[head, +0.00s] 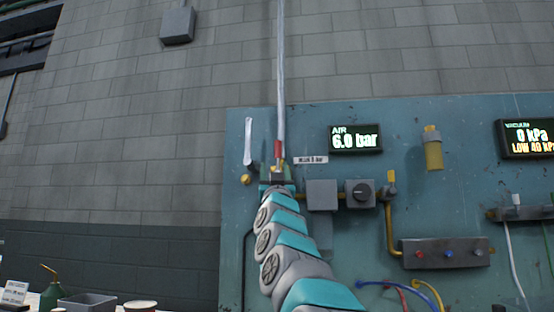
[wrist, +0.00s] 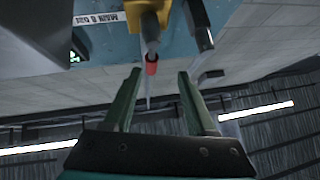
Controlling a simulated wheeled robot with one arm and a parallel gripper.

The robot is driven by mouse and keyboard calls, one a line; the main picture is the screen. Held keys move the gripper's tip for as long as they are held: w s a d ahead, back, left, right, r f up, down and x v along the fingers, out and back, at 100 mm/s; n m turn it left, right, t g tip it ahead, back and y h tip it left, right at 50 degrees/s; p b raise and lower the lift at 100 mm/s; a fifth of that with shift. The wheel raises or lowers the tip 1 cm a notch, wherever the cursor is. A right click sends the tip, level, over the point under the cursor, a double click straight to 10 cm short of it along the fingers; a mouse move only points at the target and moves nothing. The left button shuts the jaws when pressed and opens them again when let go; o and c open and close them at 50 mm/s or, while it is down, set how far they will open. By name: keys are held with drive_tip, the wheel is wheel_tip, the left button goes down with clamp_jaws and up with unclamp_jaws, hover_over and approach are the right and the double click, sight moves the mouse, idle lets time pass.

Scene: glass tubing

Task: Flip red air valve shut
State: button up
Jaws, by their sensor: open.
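The red valve handle (head: 278,149) stands upright in the head view, in line with the pale vertical pipe, just above a small yellow fitting. In the wrist view the red handle (wrist: 151,68) shows as a short red piece below the yellow valve body (wrist: 147,20). My gripper (wrist: 159,72) is open, with one finger on each side of the red piece in the picture. I cannot tell whether the handle is at fingertip depth, and I see no contact. In the head view my gripper (head: 277,174) is small and dark, just below the handle, hiding the valve's lower part.
A teal panel (head: 300,230) carries the air display (head: 356,139) reading 6.0 bar and a label (head: 311,160). Grey boxes (head: 322,195) and yellow piping (head: 389,230) sit close to the right of my arm. A white strip-like tool (head: 248,141) hangs to the left.

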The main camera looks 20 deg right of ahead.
sight(278, 152)
drive_tip(key=shift+d+r+m+h, duration=0.3)
drive_tip(key=shift+d+r+h, duration=0.3)
drive_tip(key=shift+h, duration=0.2)
drive_tip(key=shift+d+r, duration=0.15)
drive_tip(key=shift+r, duration=0.2)
drive_tip(key=shift+w+d+r+p, duration=0.1)
drive_tip(key=shift+w+r+p, duration=0.25)
drive_tip(key=shift+w, duration=0.2)
drive_tip(key=shift+w+d+r, duration=0.1)
drive_tip(key=shift+w+r, duration=0.05)
drive_tip(key=shift+r, duration=0.15)
drive_tip(key=p+x, duration=0.4)
drive_tip(key=shift+w+r, duration=0.2)
drive_tip(key=shift+r, duration=0.1)
drive_tip(key=shift+w+d, duration=0.15)
drive_tip(key=shift+w, duration=0.15)
clamp_jaws()
